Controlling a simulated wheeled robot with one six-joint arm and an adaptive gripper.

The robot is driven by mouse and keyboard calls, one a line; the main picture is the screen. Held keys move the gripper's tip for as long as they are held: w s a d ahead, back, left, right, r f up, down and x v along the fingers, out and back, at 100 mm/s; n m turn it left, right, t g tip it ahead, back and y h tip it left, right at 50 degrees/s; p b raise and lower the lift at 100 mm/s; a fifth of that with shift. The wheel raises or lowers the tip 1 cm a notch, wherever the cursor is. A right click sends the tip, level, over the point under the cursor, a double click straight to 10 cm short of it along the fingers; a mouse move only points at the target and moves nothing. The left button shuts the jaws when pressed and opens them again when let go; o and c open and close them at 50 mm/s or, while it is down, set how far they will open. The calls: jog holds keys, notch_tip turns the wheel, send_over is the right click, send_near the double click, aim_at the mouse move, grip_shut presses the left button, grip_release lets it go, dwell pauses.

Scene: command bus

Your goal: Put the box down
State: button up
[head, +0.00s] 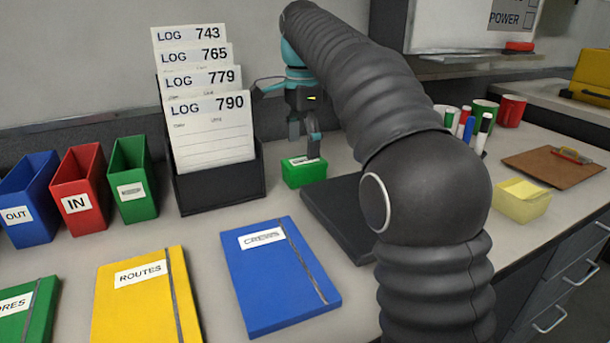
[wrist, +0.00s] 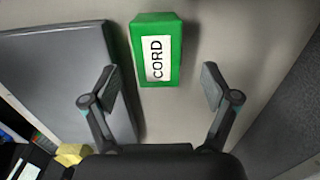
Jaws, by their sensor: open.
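The box is small and green with a white label reading CORD. In the head view the box (head: 304,173) rests on the grey counter, between the black file holder and a dark flat slab. In the wrist view the box (wrist: 172,70) lies ahead of the fingertips, roughly centred between them, with its label readable. My gripper (wrist: 160,85) has its fingers spread wide, with clear space between each finger and the box. In the head view my gripper (head: 308,135) points down just above and behind the box; the arm partly hides the area to its right.
The file holder (head: 219,187) with log cards stands left of the box. The dark slab (head: 342,217) lies close on the right. A blue book (head: 278,280) lies in front. Marker pens, mugs (head: 511,110) and a yellow note box (head: 522,203) are farther right.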

aim_at(304, 160)
jog(key=shift+s+d+f+b, duration=0.1)
jog(key=shift+f+b, duration=0.8)
jog(key=shift+f, duration=1.8)
jog(key=c, duration=1.4)
jog(key=shift+c, duration=0.2)
jog(key=shift+r, duration=0.15)
jog(key=shift+r, duration=0.3)
notch_tip(304, 160, up, 4)
jog(key=shift+f+p, duration=0.25)
jog(key=shift+p, duration=0.6)
jog(key=s+d+r, duration=0.2)
jog(key=d+r, duration=0.1)
jog(key=d, duration=0.2)
jog(key=s+d+r+p, duration=0.1)
jog(key=d+r, duration=0.2)
jog(key=d, duration=0.3)
jog(key=shift+s+r, duration=0.35)
